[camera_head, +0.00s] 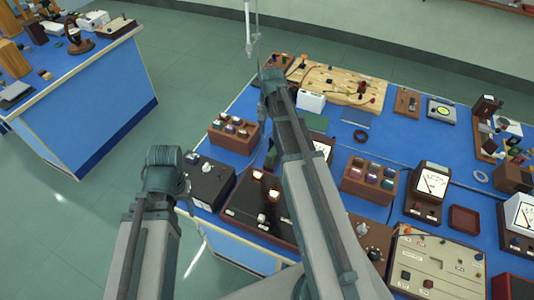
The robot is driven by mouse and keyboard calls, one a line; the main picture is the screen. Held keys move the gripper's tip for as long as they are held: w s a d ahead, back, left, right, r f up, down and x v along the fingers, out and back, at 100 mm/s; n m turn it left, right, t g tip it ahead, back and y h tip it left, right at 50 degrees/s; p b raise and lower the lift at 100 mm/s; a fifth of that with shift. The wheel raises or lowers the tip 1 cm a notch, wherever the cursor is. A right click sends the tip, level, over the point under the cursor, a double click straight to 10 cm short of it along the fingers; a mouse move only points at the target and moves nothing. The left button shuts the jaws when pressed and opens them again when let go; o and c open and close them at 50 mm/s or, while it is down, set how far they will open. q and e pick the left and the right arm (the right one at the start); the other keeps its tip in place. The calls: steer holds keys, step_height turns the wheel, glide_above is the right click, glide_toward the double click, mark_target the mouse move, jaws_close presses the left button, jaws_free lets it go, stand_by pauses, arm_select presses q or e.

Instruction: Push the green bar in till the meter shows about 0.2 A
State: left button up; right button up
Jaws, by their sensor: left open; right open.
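A dark green piece (271,157) shows just left of my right arm, by the brown box with two glowing lamps (258,198). A flat green piece (317,122) lies behind that arm. I cannot tell which is the bar. A white-faced meter (325,148) is partly hidden by my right arm. Another meter (433,183) stands to its right; neither reading is legible. My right gripper (262,106) is open at the arm's far end, above the bench near the back left. My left gripper (184,190) is open beside the black box's left end, seen small.
A black box with a knob (208,182) stands at the bench's left edge. Brown boxes of jars (234,135) and (368,180), a wooden board (340,86) and a beige panel (440,262) crowd the blue bench. Open floor (190,85) separates another bench.

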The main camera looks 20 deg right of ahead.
mark_target(270, 154)
step_height(270, 154, down, 14)
steer(key=b, duration=1.3)
steer(key=shift+r, duration=0.15)
jaws_close()
stand_by(0.6)
